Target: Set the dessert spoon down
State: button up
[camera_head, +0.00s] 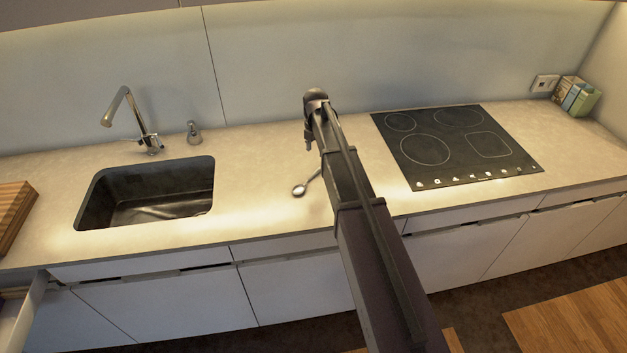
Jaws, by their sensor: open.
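The dessert spoon (299,190) lies on the pale countertop (256,185) between the sink and the hob. Its bowl points toward the front left, and its handle runs back to the right until my arm hides the rest. My gripper (308,146) is at the far end of my arm, above the counter and behind the spoon's bowl in the picture. It is open, small in view and partly hidden by the wrist. The bowl is clear of the gripper; I cannot tell whether the handle's end is near the fingers.
A dark sink (150,192) with a tap (125,108) and a small dispenser (193,132) is at left. A wooden board (12,212) and an open drawer (22,315) are at far left. A black hob (455,147) is at right, with boxes (577,97) in the corner.

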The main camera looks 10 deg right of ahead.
jog(key=b, duration=0.4)
send_over(315, 172)
jog(key=shift+f, duration=2.45)
jog(key=shift+s+a+f+b, duration=0.1)
jog(key=shift+f+b, duration=2.5)
jog(key=shift+b, duration=0.2)
grip_shut()
